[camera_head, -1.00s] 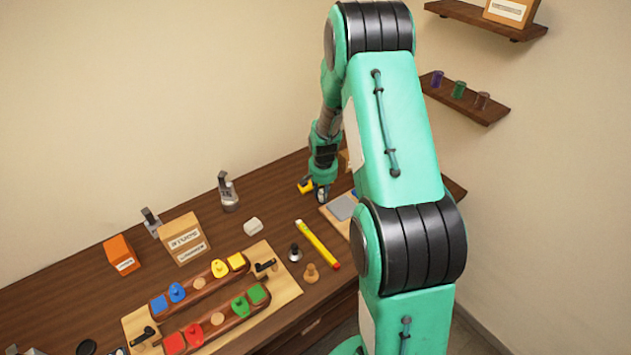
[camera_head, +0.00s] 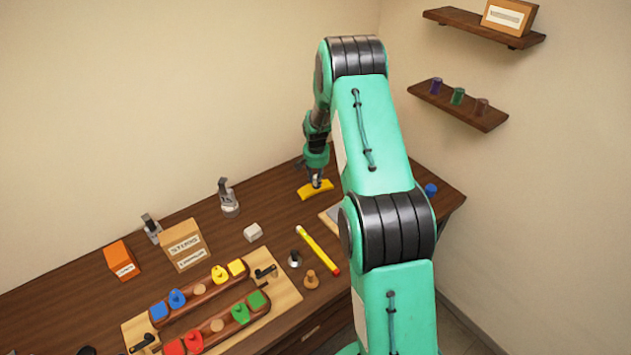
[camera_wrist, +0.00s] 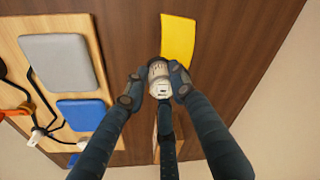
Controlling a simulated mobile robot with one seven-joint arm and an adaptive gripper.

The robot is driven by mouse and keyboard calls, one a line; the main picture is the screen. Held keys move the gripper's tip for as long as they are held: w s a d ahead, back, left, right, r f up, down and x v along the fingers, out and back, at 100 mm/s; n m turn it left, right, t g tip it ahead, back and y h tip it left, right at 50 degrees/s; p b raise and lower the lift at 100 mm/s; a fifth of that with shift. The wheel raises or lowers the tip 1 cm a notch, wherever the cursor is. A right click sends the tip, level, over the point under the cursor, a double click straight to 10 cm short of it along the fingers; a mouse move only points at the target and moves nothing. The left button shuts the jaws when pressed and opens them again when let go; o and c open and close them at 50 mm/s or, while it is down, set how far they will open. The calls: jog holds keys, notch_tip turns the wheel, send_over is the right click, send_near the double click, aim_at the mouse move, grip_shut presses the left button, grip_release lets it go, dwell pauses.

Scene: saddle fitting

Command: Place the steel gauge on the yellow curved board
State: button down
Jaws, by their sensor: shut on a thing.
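The yellow curved board (camera_head: 316,191) lies on the brown table near the back, below my gripper (camera_head: 317,184). In the wrist view the yellow board (camera_wrist: 178,40) reaches up from beside my fingertips (camera_wrist: 160,84). My gripper is shut on the steel gauge (camera_wrist: 159,78), a short, pale metal cylinder between the two fingers. The gauge overlaps the near end of the board in the wrist view. I cannot tell whether it touches the board. The gauge is too small to make out in the head view.
In the wrist view a wooden tray (camera_wrist: 98,62) with a grey pad (camera_wrist: 62,60) and a blue pad (camera_wrist: 84,114) lies left. Table left of the board is clear.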

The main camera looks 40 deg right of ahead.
aim_at(315, 180)
jog(key=shift+w+d+f, duration=0.1)
jog(key=shift+w+d, duration=0.25)
jog(key=shift+w, duration=0.35)
jog(key=shift+w+d+f, duration=0.1)
jog(key=shift+w+d, duration=0.2)
jog(key=shift+w, duration=0.35)
jog(key=shift+f, duration=1.65)
jog(key=shift+f, duration=0.2)
jog(key=c, duration=1.4)
grip_release()
jog(key=shift+c, duration=0.2)
jog(key=shift+r, duration=0.25)
jog(key=shift+s+a+r, duration=0.2)
jog(key=shift+s+r, duration=0.05)
jog(key=shift+r, duration=1.7)
jog(key=shift+s+a+r, duration=0.2)
jog(key=shift+r, duration=1.75)
jog(key=shift+s+a+r, duration=0.2)
jog(key=shift+s+r, duration=0.05)
jog(key=shift+r, duration=1.7)
